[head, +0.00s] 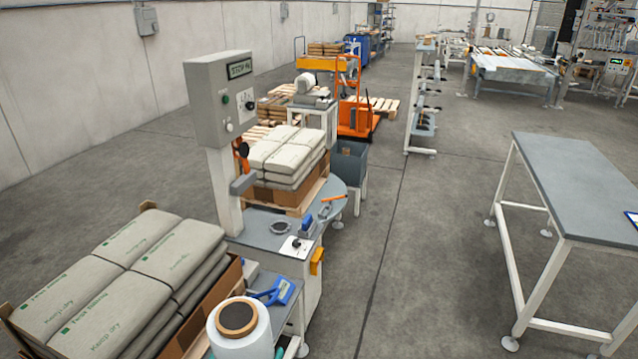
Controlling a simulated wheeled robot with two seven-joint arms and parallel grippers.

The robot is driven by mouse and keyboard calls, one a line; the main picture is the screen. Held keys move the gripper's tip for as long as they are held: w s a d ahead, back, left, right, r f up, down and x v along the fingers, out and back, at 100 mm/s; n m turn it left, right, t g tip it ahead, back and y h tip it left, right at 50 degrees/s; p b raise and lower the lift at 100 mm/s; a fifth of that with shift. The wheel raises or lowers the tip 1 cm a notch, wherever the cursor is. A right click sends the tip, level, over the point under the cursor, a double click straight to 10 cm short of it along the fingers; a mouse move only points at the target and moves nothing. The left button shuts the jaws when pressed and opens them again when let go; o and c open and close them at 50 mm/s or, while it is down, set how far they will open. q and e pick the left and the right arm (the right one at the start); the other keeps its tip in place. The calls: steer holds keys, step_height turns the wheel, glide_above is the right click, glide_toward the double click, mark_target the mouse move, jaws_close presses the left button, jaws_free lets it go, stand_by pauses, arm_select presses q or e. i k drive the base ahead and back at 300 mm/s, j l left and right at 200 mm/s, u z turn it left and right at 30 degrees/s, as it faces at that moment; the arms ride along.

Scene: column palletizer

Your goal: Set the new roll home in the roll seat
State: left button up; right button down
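A white film roll (243,338) with a brown cardboard core (237,317) stands upright at the bottom edge, its lower part cut off by the frame. A small teal patch shows beside its lower right side; I cannot tell what it is. A dark ring-shaped fitting (280,228) lies on the grey machine table (258,238), beside the post; I cannot tell whether it is the roll seat. The roll is apart from this fitting, nearer to me. Neither of my grippers can be made out in the head view.
Stacked sacks (120,285) in a carton fill the lower left. A control box (220,95) tops the post, with more sacks (287,150) on a pallet behind. A blue-handled tool (275,292) lies beside the roll. A grey table (580,185) stands right; the floor between is clear.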

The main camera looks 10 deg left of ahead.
mark_target(280, 227)
steer(key=i, duration=1.4)
steer(key=i+u, duration=0.1)
steer(key=i, duration=0.55)
steer(key=i+l+u, duration=0.1)
steer(key=i, duration=0.55)
steer(key=i+u, duration=0.1)
steer(key=u, duration=0.2)
